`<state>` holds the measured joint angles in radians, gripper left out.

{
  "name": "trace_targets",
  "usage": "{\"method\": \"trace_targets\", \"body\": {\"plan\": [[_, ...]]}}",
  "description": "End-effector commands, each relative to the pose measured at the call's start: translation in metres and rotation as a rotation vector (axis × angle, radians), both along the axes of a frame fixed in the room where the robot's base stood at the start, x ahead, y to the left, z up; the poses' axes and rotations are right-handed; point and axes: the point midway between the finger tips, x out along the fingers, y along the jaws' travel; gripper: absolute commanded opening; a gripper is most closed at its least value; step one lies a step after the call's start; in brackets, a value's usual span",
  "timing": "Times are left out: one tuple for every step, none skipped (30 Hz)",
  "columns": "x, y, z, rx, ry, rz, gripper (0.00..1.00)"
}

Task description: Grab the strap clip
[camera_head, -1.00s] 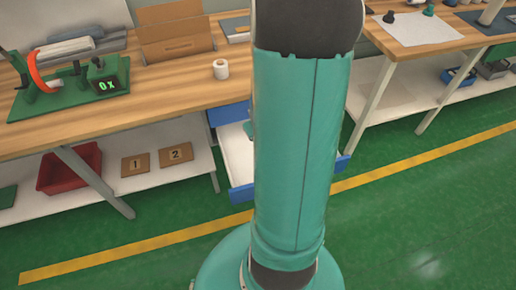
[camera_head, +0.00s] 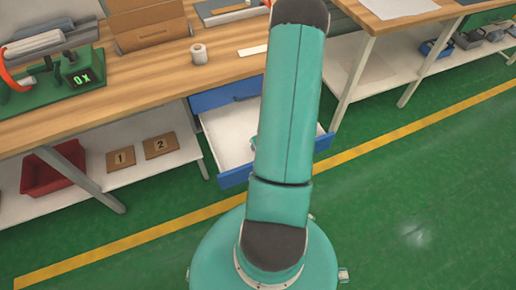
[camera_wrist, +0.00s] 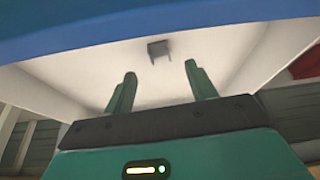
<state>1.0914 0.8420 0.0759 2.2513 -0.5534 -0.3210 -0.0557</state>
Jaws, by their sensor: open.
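A small grey bracket-shaped piece, which looks like the strap clip (camera_wrist: 159,48), lies on the white floor of an open drawer in the wrist view. My gripper (camera_wrist: 160,85) is open, its two green fingers apart and empty, pointing toward the clip. The clip sits beyond the fingertips, roughly centred between them, and is not touched. The open blue-fronted drawer (camera_head: 228,128) shows in the head view left of my arm. The clip cannot be made out there, and my arm hides part of the drawer.
The drawer's blue wall (camera_wrist: 60,28) crosses the top of the wrist view. In the head view, a wooden workbench (camera_head: 140,98) stands above the drawer with a white roll (camera_head: 199,54) on it. A red bin (camera_head: 55,170) sits on the lower shelf. Green floor at right is clear.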

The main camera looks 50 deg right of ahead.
Motion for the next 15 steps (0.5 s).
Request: {"method": "trace_targets", "body": {"plan": [[0.002,0.000,-0.006,0.002,0.001,0.000,0.56],[0.003,-0.001,-0.008,0.000,0.002,0.001,0.56],[0.003,-0.001,-0.010,0.000,0.001,0.001,0.56],[0.004,-0.002,-0.011,0.000,0.002,0.001,0.56],[0.004,-0.002,-0.013,0.000,0.002,0.001,0.56],[0.005,-0.002,-0.015,0.000,0.002,0.001,0.56],[0.006,-0.003,-0.016,0.000,0.002,0.001,0.56],[0.007,-0.003,-0.019,0.000,0.002,0.001,0.56],[0.010,-0.004,-0.023,0.001,0.002,0.002,0.56],[0.011,-0.005,-0.027,0.001,0.003,0.002,0.56],[0.013,-0.006,-0.031,0.001,0.002,0.002,0.56],[0.016,-0.007,-0.037,0.001,0.002,0.002,0.56],[0.018,-0.008,-0.041,0.001,0.002,0.002,0.56],[0.019,-0.009,-0.044,0.001,0.002,0.001,0.56],[0.021,-0.010,-0.049,0.001,0.002,0.001,0.56]]}}
